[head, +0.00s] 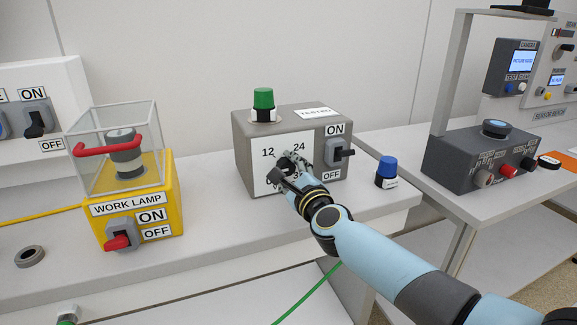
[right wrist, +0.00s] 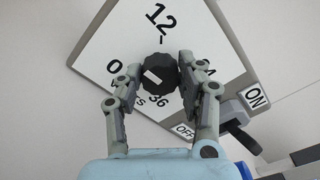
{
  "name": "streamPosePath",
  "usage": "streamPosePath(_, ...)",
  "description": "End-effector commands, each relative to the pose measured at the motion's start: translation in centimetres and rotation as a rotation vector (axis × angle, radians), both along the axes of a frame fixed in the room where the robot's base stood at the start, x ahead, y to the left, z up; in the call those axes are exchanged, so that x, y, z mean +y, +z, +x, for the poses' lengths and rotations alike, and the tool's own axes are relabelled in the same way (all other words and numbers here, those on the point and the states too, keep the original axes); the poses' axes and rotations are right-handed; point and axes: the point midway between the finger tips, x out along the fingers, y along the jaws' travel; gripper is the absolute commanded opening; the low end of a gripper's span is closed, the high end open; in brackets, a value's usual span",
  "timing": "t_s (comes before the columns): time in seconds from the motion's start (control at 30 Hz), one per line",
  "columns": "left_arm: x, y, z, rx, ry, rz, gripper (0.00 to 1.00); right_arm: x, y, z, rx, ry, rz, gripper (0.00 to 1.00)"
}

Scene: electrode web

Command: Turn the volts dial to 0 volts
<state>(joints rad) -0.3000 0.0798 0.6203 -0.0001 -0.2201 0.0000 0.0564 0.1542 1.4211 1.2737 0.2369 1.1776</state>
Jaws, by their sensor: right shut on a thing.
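The volts dial is a black knob (right wrist: 160,72) with a white mark on its face. The mark lies left of the knob's middle, a little low; exactly which number it points to is hard to tell. The dial sits on a white plate (head: 263,180) on a grey box (head: 246,136). In the right wrist view 12 is at the top, 0 at the left, 36 below, and 24 at the right is partly hidden. My right gripper (right wrist: 158,78) is shut on the knob, a finger on each side. In the head view the gripper (head: 291,169) hides the knob. My left gripper is out of view.
An ON/OFF switch (head: 341,153) sits right of the dial plate. A green-capped piece (head: 263,99) stands on the box. A blue-capped piece (head: 387,170) stands to the right. A yellow work lamp box (head: 160,217) stands left, with clear bench between.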

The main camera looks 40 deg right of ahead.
Motion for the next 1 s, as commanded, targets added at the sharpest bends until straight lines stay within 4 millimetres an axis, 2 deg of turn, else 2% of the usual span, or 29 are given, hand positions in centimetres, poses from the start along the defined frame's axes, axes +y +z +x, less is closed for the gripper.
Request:
streamPosePath(0.6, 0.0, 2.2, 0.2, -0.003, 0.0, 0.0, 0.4, 0.2, -0.2, 0.0, 0.127, 0.001, -0.524, 0.06)
streamPosePath(1.0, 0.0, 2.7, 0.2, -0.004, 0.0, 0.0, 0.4, 0.2, -0.4, 0.0, 0.169, 0.002, -0.69, 0.06)
